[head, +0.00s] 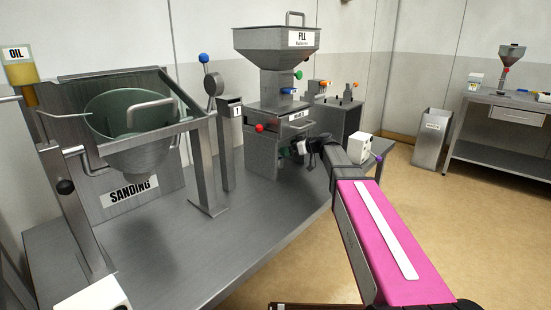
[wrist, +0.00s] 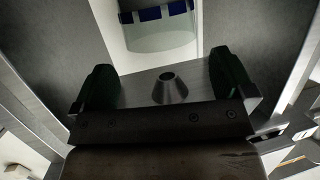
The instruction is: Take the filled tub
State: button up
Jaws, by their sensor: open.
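In the wrist view, a clear, pale tub-like container (wrist: 162,38) with dark blue parts along its top edge shows beyond my fingers, against a bright white area. How full it is cannot be told. My gripper (wrist: 163,78) has its two dark green fingers wide apart, with the container ahead of the gap and not between them. In the head view, my gripper (head: 297,150) is at the front of the grey filling machine (head: 262,157), below its label plate. The container cannot be made out there.
The machine has a FILL hopper (head: 277,42) on top and a red knob (head: 259,127) at its front. A small white box (head: 358,148) stands right of my gripper. The SANDING station (head: 130,130) is at the left.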

jog(key=shift+x, duration=3.2)
jog(key=shift+c, duration=0.3)
jog(key=c, duration=0.8)
jog(key=shift+o, duration=0.2)
jog(key=shift+r, duration=0.1)
